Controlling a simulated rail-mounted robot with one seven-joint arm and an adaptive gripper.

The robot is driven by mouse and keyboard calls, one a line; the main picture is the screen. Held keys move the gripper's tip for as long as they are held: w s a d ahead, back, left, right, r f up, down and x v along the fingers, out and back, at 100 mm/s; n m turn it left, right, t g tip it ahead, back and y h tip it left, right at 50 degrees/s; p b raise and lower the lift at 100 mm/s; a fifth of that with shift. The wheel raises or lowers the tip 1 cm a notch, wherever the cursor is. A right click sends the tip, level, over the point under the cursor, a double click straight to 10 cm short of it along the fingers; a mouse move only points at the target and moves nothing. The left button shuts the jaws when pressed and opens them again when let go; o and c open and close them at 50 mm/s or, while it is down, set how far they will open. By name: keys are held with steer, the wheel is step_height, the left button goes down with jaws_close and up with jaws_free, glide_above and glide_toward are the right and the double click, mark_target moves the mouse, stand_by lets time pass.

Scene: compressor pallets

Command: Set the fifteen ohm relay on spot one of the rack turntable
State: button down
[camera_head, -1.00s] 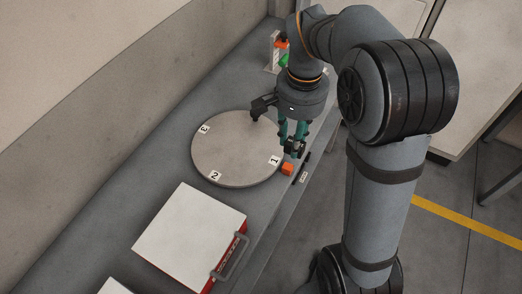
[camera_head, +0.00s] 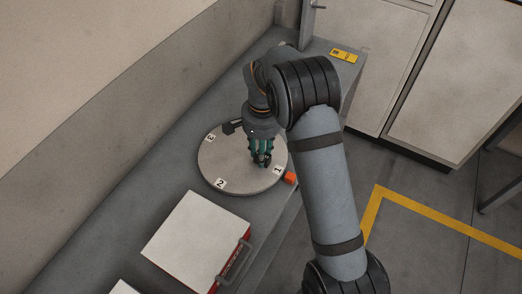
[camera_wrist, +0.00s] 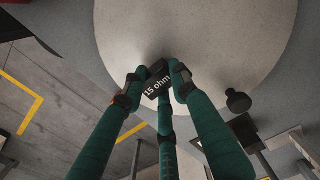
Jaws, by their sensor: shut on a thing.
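The black relay (camera_wrist: 157,84) with a white "15 ohm" label is between the green fingers of my gripper (camera_wrist: 158,82) in the wrist view. My gripper is shut on it. In the head view my gripper (camera_head: 261,160) is over the right part of the round grey turntable (camera_head: 225,167), just left of the label 1.
A small orange block (camera_head: 290,178) sits beside the turntable near the bench's front edge. A white-topped red case (camera_head: 197,240) with a grey handle lies nearer on the bench. A wall runs along the left.

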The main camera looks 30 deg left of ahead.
steer(key=shift+f, duration=0.2)
steer(key=c, duration=1.5)
jaws_free()
steer(key=shift+o, duration=0.7)
step_height(320, 180, up, 12)
steer(key=b, duration=0.1)
steer(key=shift+r, duration=0.2)
steer(key=shift+w, duration=0.1)
